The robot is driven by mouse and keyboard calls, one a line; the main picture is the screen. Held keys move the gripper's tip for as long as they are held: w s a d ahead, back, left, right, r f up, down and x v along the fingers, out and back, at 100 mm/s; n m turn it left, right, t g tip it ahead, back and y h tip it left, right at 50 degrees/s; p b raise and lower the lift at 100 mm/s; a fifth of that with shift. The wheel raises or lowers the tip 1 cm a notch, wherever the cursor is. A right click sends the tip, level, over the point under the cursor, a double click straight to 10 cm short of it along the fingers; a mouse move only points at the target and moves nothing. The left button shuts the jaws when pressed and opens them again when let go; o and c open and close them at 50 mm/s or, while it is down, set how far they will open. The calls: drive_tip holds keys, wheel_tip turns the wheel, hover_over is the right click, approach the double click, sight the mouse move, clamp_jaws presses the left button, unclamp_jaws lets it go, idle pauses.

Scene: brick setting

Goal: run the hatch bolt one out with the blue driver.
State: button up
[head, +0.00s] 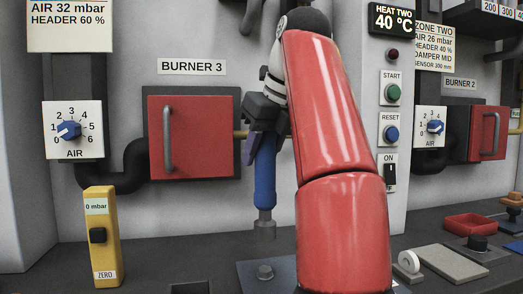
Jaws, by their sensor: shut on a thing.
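My gripper (255,140) is shut on the blue driver (265,178) by its upper end, in front of the wall. The driver hangs upright, with its grey socket (264,230) pointing down. A grey bolt head (265,272) shows on a dark hatch plate (250,281) at the bottom of the view. The socket appears above the bolt with a visible gap, apart from it. My red arm hides the plate's right part, and no number on the bolt can be read.
A yellow gauge (104,245) stands on the bench at left. To the right lie a grey pad (450,262), a white roll (408,262) and a red tray (470,226). A dark opening (190,288) is left of the plate.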

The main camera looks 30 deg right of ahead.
sight(262, 181)
drive_tip(key=shift+f+b, duration=2.55)
drive_tip(key=shift+f, duration=0.3)
drive_tip(key=shift+p, duration=0.45)
